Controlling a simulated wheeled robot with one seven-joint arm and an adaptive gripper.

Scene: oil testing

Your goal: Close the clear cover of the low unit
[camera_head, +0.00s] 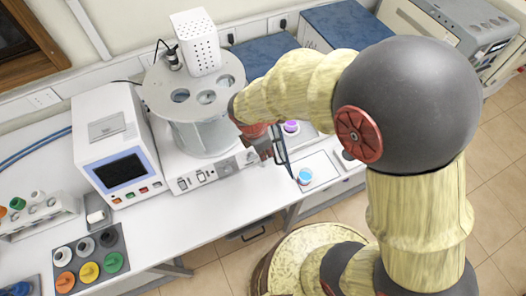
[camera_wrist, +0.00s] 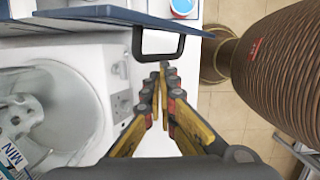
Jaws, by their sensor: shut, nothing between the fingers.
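In the wrist view, a panel with a blue edge (camera_wrist: 60,24) crosses the top and carries a dark U-shaped handle (camera_wrist: 182,46). It appears to be the cover, seen nearly edge-on. My gripper (camera_wrist: 162,72) is shut and empty, its fingertips beside the handle's lower part; whether they touch is unclear. In the head view, my gripper (camera_head: 272,153) is partly hidden by my arm, next to a dark handle-like frame (camera_head: 284,158). The low white unit (camera_head: 322,163) lies to the right, partly hidden, with a blue-topped cup (camera_head: 305,176) on it.
A round bath (camera_head: 205,125) with a perforated white box (camera_head: 195,42) stands left of my gripper. It also shows in the wrist view (camera_wrist: 62,105). A white instrument with a screen (camera_head: 122,170) is farther left. The bench front between them is clear.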

